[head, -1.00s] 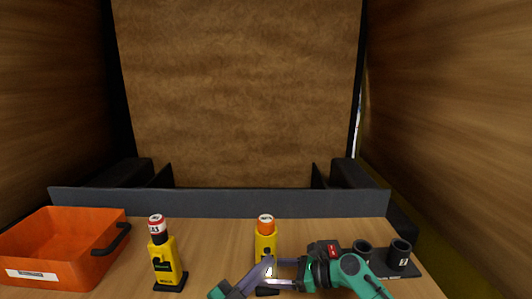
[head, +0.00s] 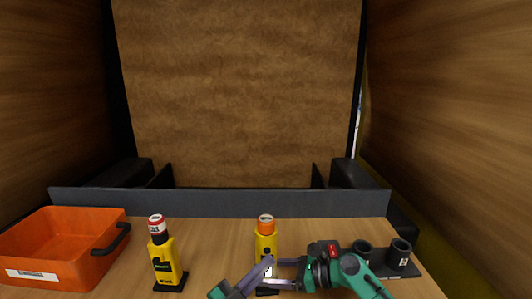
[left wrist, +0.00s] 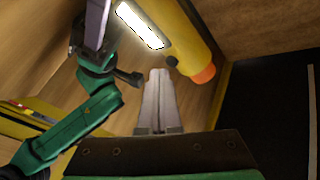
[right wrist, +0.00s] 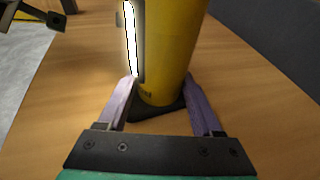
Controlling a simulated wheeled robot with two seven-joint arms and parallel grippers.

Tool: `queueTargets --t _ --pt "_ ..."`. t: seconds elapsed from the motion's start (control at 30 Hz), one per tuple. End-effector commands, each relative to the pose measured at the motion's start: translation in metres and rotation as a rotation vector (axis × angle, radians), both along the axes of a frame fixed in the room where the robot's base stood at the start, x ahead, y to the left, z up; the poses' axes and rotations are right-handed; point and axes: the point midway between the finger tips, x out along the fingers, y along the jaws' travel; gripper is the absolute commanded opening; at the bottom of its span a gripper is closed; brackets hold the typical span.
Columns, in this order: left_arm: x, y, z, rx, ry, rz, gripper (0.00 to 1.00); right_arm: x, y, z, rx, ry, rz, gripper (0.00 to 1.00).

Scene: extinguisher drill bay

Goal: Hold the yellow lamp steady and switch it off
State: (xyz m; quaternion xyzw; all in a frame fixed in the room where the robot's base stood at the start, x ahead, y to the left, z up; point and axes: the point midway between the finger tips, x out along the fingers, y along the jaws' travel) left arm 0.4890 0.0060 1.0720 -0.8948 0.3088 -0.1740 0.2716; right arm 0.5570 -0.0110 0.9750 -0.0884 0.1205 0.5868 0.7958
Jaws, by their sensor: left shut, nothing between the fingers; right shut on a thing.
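The yellow lamp (head: 265,243) with an orange top stands upright on the table. Its light strip (right wrist: 131,40) glows white in the right wrist view. My right gripper (right wrist: 160,100) is shut on the lamp's lower body, one finger on each side. My left gripper (left wrist: 160,75) is shut and empty, its tips close to a dark round button (left wrist: 171,61) on the lamp (left wrist: 195,45). I cannot tell whether the tips touch it. In the head view, the grippers partly hide the lamp's lower part.
A yellow device (head: 167,266) with a red, white and black top stands to the left. An orange crate (head: 50,245) is at the far left. Black cups (head: 400,252) and a red-and-black object (head: 333,249) are on the right. A grey ledge (head: 220,202) closes the table's back.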

Motion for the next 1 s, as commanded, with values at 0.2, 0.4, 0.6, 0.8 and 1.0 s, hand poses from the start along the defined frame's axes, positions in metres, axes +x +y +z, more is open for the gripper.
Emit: queueTargets --t 0.2,0.4,0.6,0.8,1.0 --pt "0.004 0.0004 0.0006 0.001 -0.001 0.0 0.0 0.0 0.0003 0.0005 0.001 -0.001 0.0 0.18" --pt "0.0087 0.0008 0.0005 0.0 0.0 0.0 0.0 0.0 0.0003 0.0005 0.001 -0.001 0.0 0.18" --pt "0.0083 0.0008 0.0002 0.0 0.001 0.001 0.0 -0.0001 0.0003 0.0005 0.001 -0.001 0.001 0.18" --pt "0.0 0.0001 -0.0002 0.001 0.001 0.0 0.0 -0.0001 0.0003 0.0004 0.001 -0.001 0.001 0.18" --pt "-0.0006 0.0001 0.0002 0.0 0.0 0.0 0.0 -0.0001 0.0003 0.0004 0.001 0.0 0.001 0.18"
